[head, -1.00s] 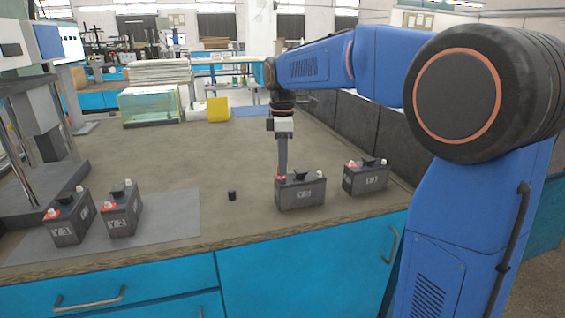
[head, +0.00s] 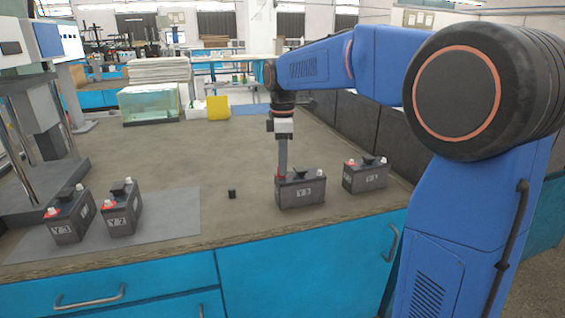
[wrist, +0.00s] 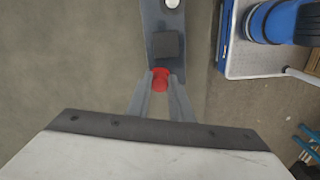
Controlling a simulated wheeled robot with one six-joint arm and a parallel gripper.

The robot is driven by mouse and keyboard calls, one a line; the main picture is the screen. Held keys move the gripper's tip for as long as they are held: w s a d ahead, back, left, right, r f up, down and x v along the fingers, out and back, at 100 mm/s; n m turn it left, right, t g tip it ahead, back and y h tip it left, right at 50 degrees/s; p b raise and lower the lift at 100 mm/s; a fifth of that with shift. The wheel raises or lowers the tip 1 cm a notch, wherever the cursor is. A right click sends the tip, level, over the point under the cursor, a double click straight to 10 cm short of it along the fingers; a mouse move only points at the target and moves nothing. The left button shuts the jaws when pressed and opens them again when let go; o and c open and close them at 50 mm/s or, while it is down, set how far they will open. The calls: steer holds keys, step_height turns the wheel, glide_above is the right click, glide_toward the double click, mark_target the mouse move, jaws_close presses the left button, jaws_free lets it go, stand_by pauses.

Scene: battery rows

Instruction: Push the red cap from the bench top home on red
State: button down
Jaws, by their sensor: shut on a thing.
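My gripper (head: 281,174) points straight down at the left end of a dark battery (head: 301,193) near the bench's front edge. In the wrist view, its two fingers are shut on a red cap (wrist: 160,77). The cap is over the near end of that battery (wrist: 165,20), by the dark square on its top. The post under the cap is hidden, so I cannot tell how far down the cap sits. A bare pale post (wrist: 172,4) shows at the battery's other end.
Another battery (head: 366,178) stands close on the right. Two more (head: 68,221) (head: 121,214) stand at the left on a grey mat (head: 175,220). A small black cap (head: 231,194) is on the bench (head: 235,160) left of my gripper.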

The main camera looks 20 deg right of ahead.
stand_by(0.3)
steer(key=c, duration=1)
jaws_free()
steer(key=shift+r, duration=3.45)
